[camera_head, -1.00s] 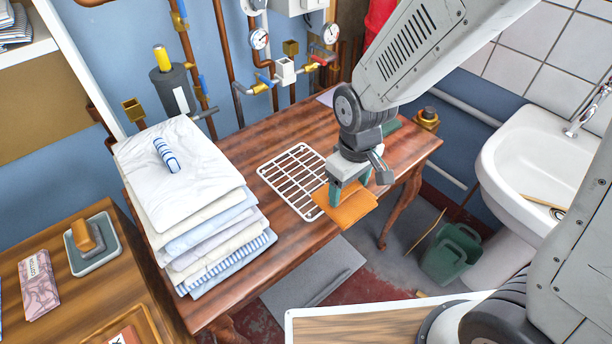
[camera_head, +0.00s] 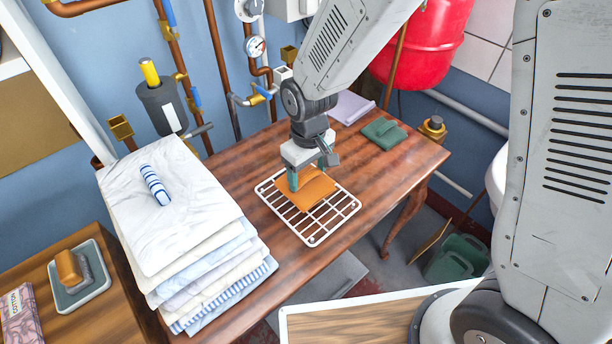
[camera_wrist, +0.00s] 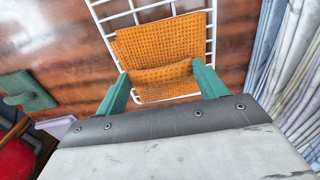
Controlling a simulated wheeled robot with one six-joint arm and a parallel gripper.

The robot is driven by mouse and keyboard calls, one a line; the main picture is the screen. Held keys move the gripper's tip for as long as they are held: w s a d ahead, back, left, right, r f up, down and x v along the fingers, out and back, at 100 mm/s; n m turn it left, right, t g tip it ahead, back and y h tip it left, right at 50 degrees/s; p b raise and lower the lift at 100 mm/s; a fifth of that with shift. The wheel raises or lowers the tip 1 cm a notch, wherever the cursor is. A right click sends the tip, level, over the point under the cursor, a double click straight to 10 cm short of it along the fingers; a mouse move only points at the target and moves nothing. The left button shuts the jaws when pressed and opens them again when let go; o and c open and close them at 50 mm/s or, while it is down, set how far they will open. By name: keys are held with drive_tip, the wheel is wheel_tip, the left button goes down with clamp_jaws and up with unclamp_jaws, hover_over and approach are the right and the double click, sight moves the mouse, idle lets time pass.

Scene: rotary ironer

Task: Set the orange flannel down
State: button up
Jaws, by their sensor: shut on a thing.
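The orange flannel (camera_head: 310,190) is a flat folded cloth over the white wire rack (camera_head: 325,230) on the wooden table. My gripper (camera_head: 309,178) points down at the flannel's back part, its green fingers closed on it. In the wrist view the flannel (camera_wrist: 165,50) shows its woven texture, with a fold between the two fingers (camera_wrist: 163,88) and white rack bars around it. I cannot tell whether the flannel touches the rack or hangs just above it.
A tall stack of folded linen (camera_head: 180,225) with a striped roll (camera_head: 155,185) stands left of the rack. A green folded cloth (camera_head: 384,133) and a lilac cloth (camera_head: 350,107) lie at the back right. Bare table (camera_head: 375,175) lies right of the rack.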

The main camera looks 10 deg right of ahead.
sight(308, 176)
drive_tip(key=shift+d+f, duration=0.1)
drive_tip(key=shift+f, duration=1.65)
drive_tip(key=o, duration=1)
drive_tip(key=shift+f, duration=0.1)
